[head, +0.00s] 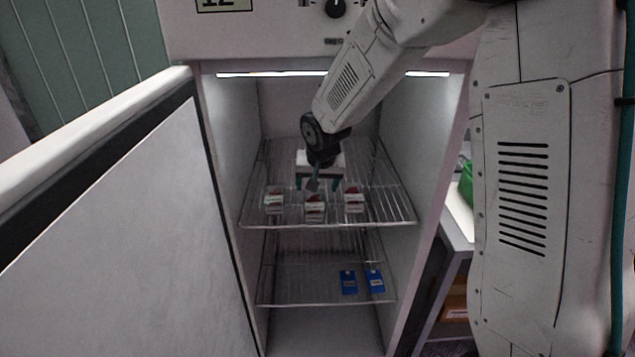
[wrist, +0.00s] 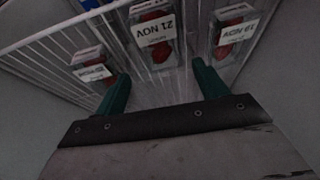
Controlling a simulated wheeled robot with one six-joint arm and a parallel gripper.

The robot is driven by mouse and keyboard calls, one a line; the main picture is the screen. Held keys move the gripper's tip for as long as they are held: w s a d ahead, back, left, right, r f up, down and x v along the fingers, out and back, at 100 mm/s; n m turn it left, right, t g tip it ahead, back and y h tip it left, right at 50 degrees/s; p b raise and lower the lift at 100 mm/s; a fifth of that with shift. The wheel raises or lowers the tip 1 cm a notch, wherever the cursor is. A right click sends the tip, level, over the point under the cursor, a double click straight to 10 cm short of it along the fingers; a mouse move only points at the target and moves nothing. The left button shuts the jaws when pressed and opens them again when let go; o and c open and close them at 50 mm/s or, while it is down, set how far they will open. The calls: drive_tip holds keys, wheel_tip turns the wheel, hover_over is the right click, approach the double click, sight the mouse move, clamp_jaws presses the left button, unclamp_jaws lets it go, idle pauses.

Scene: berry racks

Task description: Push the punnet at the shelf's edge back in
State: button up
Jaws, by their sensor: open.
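Three small white-labelled punnets with red fruit stand on the upper wire shelf (head: 384,212). The middle punnet (head: 315,208) stands nearest the shelf's front edge; the left punnet (head: 275,200) and right punnet (head: 354,200) sit slightly farther in. My gripper (head: 318,183) is open and empty, above and behind the middle punnet, with its green fingers apart. In the wrist view, a punnet marked "21 NOV" (wrist: 155,35) lies beyond the gap between the fingers (wrist: 162,85). A punnet marked "19 NOV" (wrist: 235,30) is at right; another (wrist: 90,70) is at left, partly behind a finger.
A lower wire shelf (head: 300,285) holds two blue packs (head: 348,282). Cabinet walls close in both sides, and the open door (head: 130,220) stands at left. A counter with a green item (head: 466,183) is outside at right.

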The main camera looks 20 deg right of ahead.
sight(316, 196)
drive_tip(key=x, duration=0.7)
drive_tip(key=shift+f, duration=0.1)
drive_tip(key=c, duration=0.9)
